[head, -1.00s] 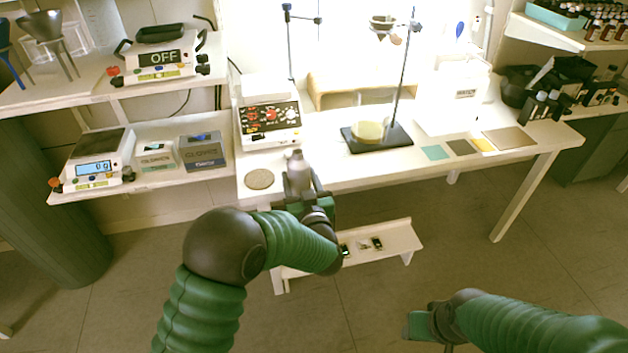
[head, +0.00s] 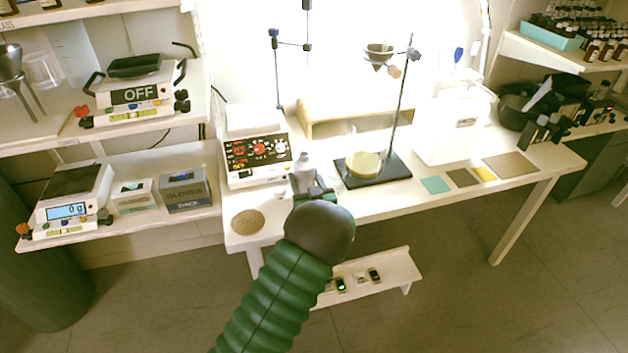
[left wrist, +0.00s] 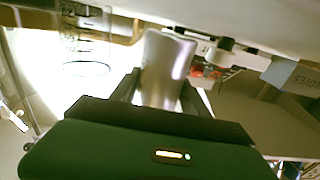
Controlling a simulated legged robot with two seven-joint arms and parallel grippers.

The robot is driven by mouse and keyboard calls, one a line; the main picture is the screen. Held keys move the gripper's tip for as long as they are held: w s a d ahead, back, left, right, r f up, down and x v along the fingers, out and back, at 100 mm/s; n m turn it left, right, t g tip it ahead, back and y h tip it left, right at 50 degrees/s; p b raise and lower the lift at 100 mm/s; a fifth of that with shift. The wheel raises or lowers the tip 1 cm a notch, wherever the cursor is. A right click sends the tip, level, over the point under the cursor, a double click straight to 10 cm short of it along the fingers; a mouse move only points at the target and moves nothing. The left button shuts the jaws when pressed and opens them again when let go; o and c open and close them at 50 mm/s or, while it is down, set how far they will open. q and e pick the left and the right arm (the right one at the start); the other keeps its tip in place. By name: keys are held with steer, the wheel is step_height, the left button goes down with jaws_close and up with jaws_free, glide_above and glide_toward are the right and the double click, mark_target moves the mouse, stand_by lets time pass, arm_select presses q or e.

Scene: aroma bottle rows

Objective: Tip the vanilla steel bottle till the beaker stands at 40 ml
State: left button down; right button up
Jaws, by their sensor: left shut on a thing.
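The steel bottle (head: 304,176) stands about upright in my left gripper (head: 313,192), at the front of the bench. My left gripper is shut on it; my dark elbow joint hides part of the hand. In the left wrist view the shiny bottle (left wrist: 165,68) sits between the fingers (left wrist: 160,92). The glass beaker (head: 363,164) is on the dark stand base to the right of the bottle, apart from it, and looks yellowish. The beaker's markings (left wrist: 88,45) show in the left wrist view, but I cannot read a level. My right gripper is out of view.
A stand rod (head: 402,105) rises behind the beaker, with a funnel (head: 380,52) above. A white device with red knobs (head: 256,155) is left of the bottle. A round cork mat (head: 248,222) lies at the bench's front left. Coloured squares (head: 435,185) lie to the right.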

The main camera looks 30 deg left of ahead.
arm_select(q)
steer(key=shift+d+r, duration=0.15)
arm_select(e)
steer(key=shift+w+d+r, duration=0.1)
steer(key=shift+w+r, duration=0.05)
arm_select(q)
steer(key=shift+a+m+p, duration=0.2)
steer(key=shift+m+p, duration=0.1)
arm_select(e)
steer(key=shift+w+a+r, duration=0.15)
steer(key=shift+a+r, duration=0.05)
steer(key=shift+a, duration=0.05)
arm_select(q)
steer(key=shift+d, duration=0.15)
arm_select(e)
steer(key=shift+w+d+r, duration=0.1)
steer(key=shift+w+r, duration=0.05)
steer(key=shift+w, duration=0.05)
arm_select(q)
steer(key=shift+m+p, duration=0.4)
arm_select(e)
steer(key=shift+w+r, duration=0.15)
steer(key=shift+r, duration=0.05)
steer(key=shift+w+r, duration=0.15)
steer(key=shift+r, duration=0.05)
